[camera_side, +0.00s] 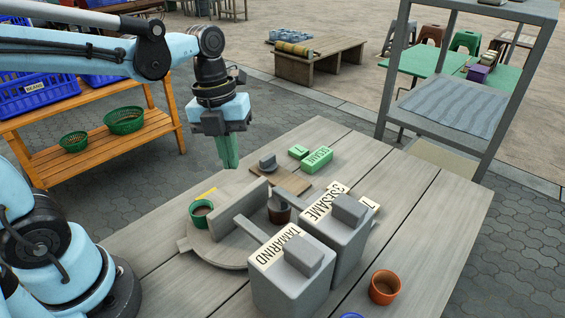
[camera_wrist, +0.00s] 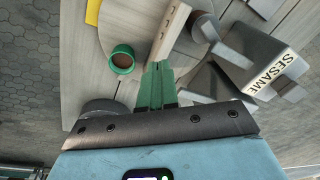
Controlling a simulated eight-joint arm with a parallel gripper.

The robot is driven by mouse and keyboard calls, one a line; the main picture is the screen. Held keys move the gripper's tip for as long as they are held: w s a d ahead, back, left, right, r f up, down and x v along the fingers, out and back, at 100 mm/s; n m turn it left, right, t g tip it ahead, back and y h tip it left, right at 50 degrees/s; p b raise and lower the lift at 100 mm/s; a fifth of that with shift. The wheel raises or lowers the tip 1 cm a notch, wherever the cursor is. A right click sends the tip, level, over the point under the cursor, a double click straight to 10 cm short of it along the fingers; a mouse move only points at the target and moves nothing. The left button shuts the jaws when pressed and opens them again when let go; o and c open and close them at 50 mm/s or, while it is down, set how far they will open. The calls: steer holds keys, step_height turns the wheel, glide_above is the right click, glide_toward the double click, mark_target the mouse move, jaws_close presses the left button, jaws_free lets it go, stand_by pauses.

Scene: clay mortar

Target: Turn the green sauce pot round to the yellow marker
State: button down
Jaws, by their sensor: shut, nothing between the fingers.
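The green sauce pot (camera_side: 201,223), with brown contents, stands on a round grey turntable (camera_side: 213,252), on the left side of an upright divider wall (camera_side: 238,211). It also shows in the wrist view (camera_wrist: 122,68). The yellow marker (camera_side: 207,193) lies flat by the turntable's edge, behind the pot; in the wrist view the marker (camera_wrist: 93,12) is at the top left, apart from the pot. My gripper (camera_side: 229,165) is shut and empty, its green fingers pointing down above the table. In the wrist view its fingertips (camera_wrist: 158,66) appear right of the pot.
A brown pot (camera_side: 279,212) stands across the divider wall. Grey tins labelled TAMARIND (camera_side: 282,294) and SESAME (camera_side: 336,243) stand at the right. A board with a grey lidded object (camera_side: 267,163) and green boxes (camera_side: 316,160) lie behind. An orange pot (camera_side: 384,287) is at the front right.

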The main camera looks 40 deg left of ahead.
steer(key=a+f+n+t+h, duration=0.15)
steer(key=a+n, duration=0.35)
steer(key=n, duration=0.8)
steer(key=n+t+h, duration=0.3)
steer(key=n, duration=1.2)
glide_above(239, 189)
step_height(239, 189, down, 9)
steer(key=shift+r, duration=0.1)
steer(key=shift+d, duration=1.9)
